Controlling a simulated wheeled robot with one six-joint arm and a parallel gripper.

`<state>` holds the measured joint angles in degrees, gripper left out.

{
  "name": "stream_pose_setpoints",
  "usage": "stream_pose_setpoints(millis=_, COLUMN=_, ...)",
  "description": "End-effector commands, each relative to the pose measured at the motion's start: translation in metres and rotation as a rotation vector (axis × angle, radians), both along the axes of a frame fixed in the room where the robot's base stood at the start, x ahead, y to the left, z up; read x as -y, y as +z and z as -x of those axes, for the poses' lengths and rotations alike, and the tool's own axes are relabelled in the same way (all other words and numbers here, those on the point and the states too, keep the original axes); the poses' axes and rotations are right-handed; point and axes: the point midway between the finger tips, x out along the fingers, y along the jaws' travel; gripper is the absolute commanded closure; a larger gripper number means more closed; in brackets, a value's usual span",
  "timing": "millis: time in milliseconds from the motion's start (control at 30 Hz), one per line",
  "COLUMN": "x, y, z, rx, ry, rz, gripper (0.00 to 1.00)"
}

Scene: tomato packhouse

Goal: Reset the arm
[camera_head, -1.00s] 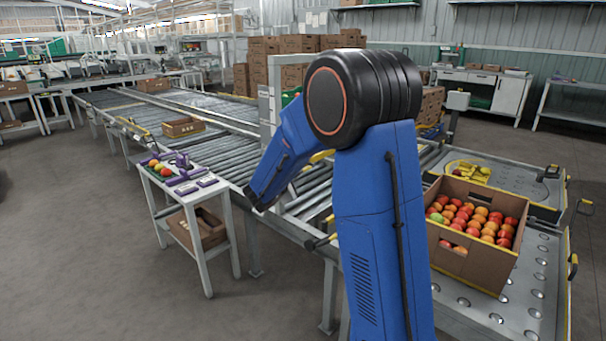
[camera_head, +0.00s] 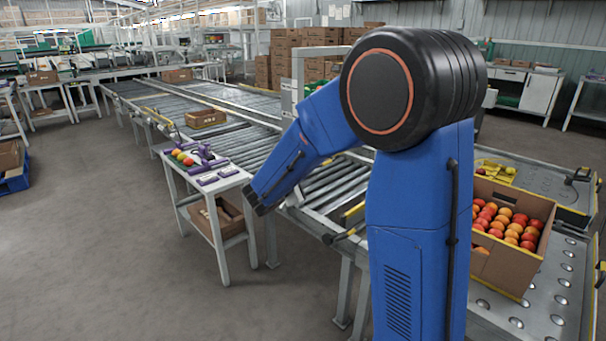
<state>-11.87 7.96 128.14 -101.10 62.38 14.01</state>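My blue arm rises in the right half of the view, bent over at a large black joint. Its forearm slopes down to the left. My gripper (camera_head: 258,205) shows only as a small dark part at the forearm's low end, beside the white side table (camera_head: 228,183). Its fingers cannot be made out, so I cannot tell whether it is open or shut. I see nothing hanging from it.
Purple tools and several tomatoes (camera_head: 183,158) lie on the side table, with a carton on its lower shelf. The roller conveyor (camera_head: 247,147) runs behind my arm. A tomato carton (camera_head: 503,270) stands right of it.

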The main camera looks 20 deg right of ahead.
Motion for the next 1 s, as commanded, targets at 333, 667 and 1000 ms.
stream_pose_setpoints(millis=333, x=0.01, y=0.005, z=0.018, rx=0.006, ry=-0.042, rz=-0.04, gripper=0.72)
stream_pose_setpoints(millis=667, x=0.047, y=0.014, z=0.134, rx=0.042, ry=-0.292, rz=-0.332, gripper=0.72)
stream_pose_setpoints(millis=1000, x=0.042, y=0.0, z=0.252, rx=0.088, ry=-0.508, rz=-0.699, gripper=0.72)
